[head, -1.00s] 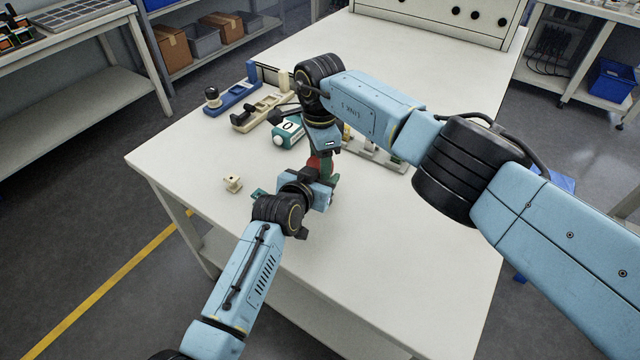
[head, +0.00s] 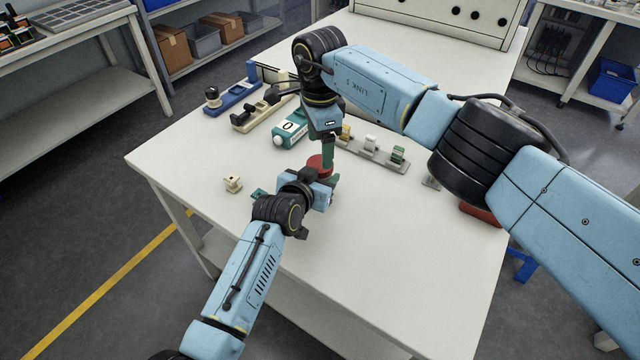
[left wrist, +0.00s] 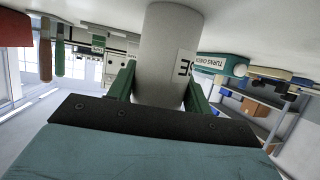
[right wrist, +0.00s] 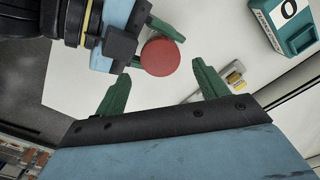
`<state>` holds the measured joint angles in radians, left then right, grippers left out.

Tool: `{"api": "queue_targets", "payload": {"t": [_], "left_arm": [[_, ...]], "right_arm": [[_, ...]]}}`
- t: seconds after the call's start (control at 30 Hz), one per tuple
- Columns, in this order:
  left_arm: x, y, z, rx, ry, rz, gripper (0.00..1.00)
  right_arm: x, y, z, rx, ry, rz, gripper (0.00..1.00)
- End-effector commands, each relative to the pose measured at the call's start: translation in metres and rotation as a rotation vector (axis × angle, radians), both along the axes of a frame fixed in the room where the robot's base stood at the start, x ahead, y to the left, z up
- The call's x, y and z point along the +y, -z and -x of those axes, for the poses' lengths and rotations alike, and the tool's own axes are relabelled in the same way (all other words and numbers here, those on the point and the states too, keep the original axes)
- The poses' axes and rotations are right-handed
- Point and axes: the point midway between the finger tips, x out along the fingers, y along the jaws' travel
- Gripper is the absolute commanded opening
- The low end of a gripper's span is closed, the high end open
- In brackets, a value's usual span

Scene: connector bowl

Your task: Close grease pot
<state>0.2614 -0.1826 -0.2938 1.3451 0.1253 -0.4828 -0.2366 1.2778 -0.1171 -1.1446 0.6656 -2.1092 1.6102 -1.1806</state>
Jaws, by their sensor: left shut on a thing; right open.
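The grease pot (left wrist: 166,50) is a pale grey cylinder with a white label, part of whose lettering shows in the left wrist view. My left gripper (head: 318,190) is shut around its side, with a green finger on each side. A red round lid (right wrist: 160,57) sits at the pot's top, seen from above in the right wrist view; it also shows in the head view (head: 317,164). Whether it is seated fully I cannot tell. My right gripper (right wrist: 161,70) is open and points down just above the lid, its green fingers apart on either side.
A teal box marked 0 (head: 291,128) stands behind the grippers, near a beige fixture (head: 258,112) and a blue one (head: 230,98). A grey rack with small blocks (head: 378,153) is to the right. A small cream block (head: 233,183) lies left. The front table is clear.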

Motion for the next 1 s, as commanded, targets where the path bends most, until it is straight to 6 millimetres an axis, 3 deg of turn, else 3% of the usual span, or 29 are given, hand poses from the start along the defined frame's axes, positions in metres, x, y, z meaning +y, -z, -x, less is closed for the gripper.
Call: {"api": "queue_targets", "payload": {"t": [0.47,0.77,1.0], "left_arm": [[0.0,0.001,0.0,0.002,0.0,-0.001,0.0],[0.0,0.001,0.0,0.002,0.001,0.0,0.0],[0.0,0.001,0.0,0.002,0.001,0.0,0.0]], "right_arm": [[0.0,-0.035,0.0,-0.003,-0.27,-0.001,0.71],[0.0,-0.034,0.0,-0.001,-0.272,-0.002,0.71],[0.001,-0.008,0.001,0.002,-0.27,-0.002,0.71]]}}
